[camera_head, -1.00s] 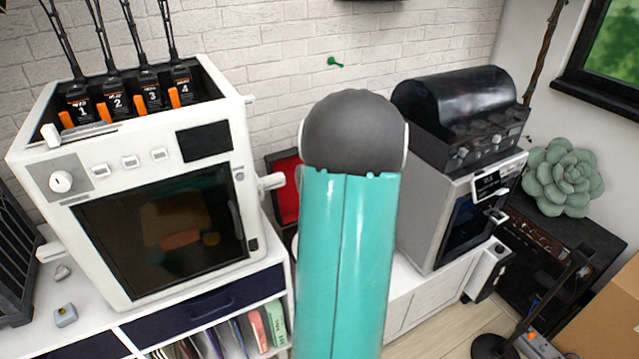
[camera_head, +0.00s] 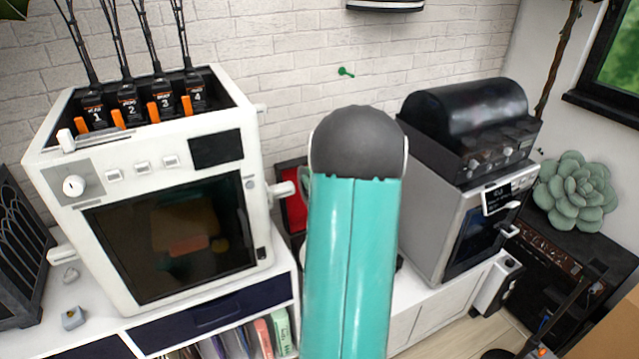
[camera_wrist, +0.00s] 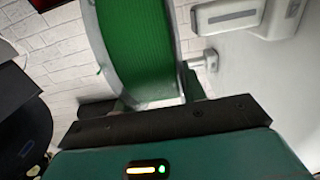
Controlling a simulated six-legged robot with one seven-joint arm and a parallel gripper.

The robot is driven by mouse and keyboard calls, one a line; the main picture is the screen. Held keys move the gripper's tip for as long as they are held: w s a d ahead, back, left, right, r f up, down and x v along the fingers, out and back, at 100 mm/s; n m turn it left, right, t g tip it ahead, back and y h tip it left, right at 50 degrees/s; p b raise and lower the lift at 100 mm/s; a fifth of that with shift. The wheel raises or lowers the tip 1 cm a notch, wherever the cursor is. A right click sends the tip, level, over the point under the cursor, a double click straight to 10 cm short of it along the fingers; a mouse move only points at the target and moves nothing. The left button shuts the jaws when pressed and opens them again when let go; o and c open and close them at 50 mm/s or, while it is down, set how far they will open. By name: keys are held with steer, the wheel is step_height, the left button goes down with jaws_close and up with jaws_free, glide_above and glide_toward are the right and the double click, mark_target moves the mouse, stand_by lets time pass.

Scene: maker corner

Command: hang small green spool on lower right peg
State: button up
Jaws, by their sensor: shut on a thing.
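The green spool (camera_wrist: 140,45), with pale flanges, fills the upper middle of the wrist view. My gripper (camera_wrist: 160,103) is shut on its near edge. A white peg (camera_wrist: 207,60) shows just right of the spool, apart from it or touching; I cannot tell. In the head view, the white printer has a lower right peg (camera_head: 283,188) and a smaller upper right one (camera_head: 262,108).
A small green peg (camera_head: 346,72) sticks out of the brick wall. A grey machine with a black domed top (camera_head: 470,120) stands to the right. The white printer (camera_head: 150,190) stands left, with a red box (camera_head: 292,200) behind my arm.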

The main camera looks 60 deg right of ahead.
mark_target(287, 185)
steer(key=shift+x, duration=1.65)
steer(key=w+a, duration=0.3)
steer(key=a, duration=0.3)
steer(key=shift+w+a+f, duration=0.25)
steer(key=shift+w+f, duration=0.1)
steer(key=o, duration=1.3)
steer(key=shift+a+f, duration=0.1)
